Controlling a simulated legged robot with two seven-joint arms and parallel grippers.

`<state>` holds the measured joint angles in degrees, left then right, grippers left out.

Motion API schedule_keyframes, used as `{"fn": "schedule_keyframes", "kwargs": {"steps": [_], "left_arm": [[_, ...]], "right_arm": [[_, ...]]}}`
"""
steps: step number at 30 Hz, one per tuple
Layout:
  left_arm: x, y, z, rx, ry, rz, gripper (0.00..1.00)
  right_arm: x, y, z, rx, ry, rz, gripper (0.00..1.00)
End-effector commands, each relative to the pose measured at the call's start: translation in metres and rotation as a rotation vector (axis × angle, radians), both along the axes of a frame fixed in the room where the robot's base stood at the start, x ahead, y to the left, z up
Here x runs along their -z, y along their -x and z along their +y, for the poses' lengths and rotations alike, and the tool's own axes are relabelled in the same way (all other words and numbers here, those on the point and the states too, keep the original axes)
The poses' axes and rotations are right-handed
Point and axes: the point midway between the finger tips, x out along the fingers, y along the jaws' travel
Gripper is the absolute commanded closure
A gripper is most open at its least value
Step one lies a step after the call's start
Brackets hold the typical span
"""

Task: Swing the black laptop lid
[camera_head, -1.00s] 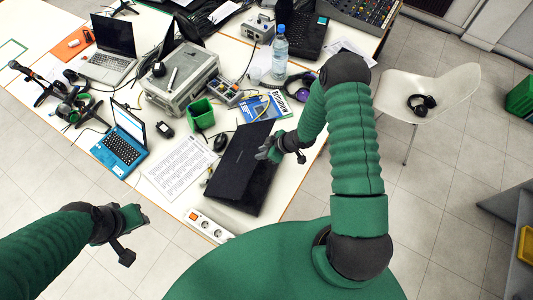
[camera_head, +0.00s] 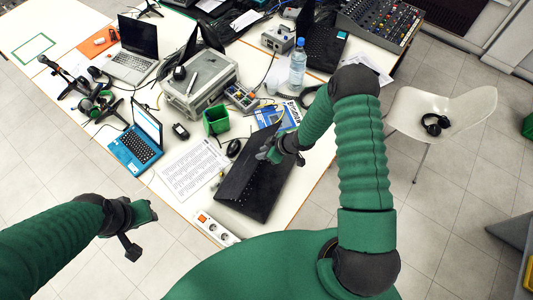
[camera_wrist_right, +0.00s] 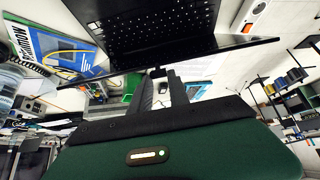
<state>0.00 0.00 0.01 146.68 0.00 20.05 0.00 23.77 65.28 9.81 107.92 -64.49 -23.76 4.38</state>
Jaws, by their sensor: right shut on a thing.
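The black laptop (camera_head: 265,195) stands near the front edge of the white table. Its lid (camera_head: 237,176) is tilted up, and part of the dark keyboard side shows to its right. My right gripper (camera_head: 268,153) is at the lid's upper far corner, shut on the lid. In the right wrist view the lid (camera_wrist_right: 215,47) shows nearly edge-on, at the fingertips (camera_wrist_right: 160,76), with the keyboard (camera_wrist_right: 150,25) beyond it. The fingers partly hide their contact with the lid. My left gripper (camera_head: 142,228) hangs empty in front of the table, its jaw opening unclear.
A power strip (camera_head: 215,228), a printed sheet (camera_head: 192,170), a mouse (camera_head: 233,148) and a green bin (camera_head: 216,120) lie close left of the laptop. A blue laptop (camera_head: 137,145) is farther left.

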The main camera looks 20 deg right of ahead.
Motion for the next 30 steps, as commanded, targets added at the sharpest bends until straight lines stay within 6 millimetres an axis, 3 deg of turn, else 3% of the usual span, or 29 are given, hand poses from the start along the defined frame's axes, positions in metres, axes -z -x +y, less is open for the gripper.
{"fn": "schedule_keyframes", "kwargs": {"steps": [18, 30], "left_arm": [[-0.027, 0.0, 0.0, 0.0, 0.0, 0.0, 0.64], [-0.028, 0.0, 0.0, 0.0, 0.0, 0.0, 0.64]], "right_arm": [[-0.031, -0.04, 0.032, 0.0, -0.002, -0.008, 1.0], [-0.032, -0.043, 0.034, 0.002, -0.001, -0.008, 1.0]]}}
